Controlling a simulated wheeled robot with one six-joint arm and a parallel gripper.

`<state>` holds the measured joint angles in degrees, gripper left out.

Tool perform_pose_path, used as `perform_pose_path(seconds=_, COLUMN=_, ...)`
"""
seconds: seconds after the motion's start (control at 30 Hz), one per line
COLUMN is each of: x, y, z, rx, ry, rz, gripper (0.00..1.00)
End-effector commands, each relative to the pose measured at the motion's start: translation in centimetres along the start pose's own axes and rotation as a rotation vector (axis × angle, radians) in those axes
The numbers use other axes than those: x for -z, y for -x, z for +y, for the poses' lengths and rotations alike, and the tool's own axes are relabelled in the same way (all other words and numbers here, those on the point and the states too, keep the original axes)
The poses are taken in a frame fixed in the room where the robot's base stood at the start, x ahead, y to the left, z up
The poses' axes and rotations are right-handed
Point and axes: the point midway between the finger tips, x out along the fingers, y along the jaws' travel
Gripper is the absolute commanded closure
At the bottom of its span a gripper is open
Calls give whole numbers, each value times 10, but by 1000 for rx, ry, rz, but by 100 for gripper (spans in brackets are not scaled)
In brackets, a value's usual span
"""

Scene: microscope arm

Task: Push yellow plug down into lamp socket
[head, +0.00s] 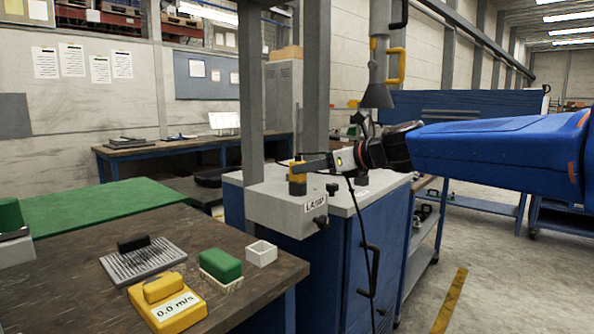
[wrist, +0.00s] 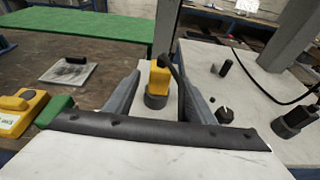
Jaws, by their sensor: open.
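The yellow plug (head: 297,170) stands upright at the lamp socket (head: 297,187), a dark round collar on top of the grey box labelled LAMP (head: 272,208). In the wrist view the yellow plug (wrist: 159,77) shows between my two fingers, with the dark socket collar (wrist: 156,101) around its lower end. How deep it sits is unclear. My gripper (head: 304,163) is open around the plug, one finger on each side; contact is unclear. It also shows in the wrist view (wrist: 152,67).
A black knob (wrist: 225,115) and a second dark round socket (wrist: 293,121) lie right of the plug. A grey post (head: 252,95) rises close behind the lamp box. A black cable (head: 367,240) hangs below my wrist. A wooden bench (head: 205,225) with a yellow meter (head: 167,305) stands left.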

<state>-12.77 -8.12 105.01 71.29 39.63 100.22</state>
Motion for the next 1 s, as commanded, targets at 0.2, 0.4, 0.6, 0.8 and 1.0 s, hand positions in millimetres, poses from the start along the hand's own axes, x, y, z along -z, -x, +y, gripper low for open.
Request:
perform_pose_path(seconds=0.2, x=0, y=45, z=-1, rx=3, ry=0, rz=-1, gripper=50)
perform_pose_path(seconds=0.4, x=0, y=74, z=-1, rx=2, ry=0, rz=0, gripper=50)
perform_pose_path(seconds=0.6, x=0, y=86, z=0, rx=1, ry=-1, rz=0, gripper=50)
perform_pose_path(seconds=0.8, x=0, y=88, z=0, rx=0, ry=0, rz=1, gripper=50)
perform_pose_path(seconds=1.0, x=2, y=88, z=1, rx=0, ry=7, rz=4, gripper=50)
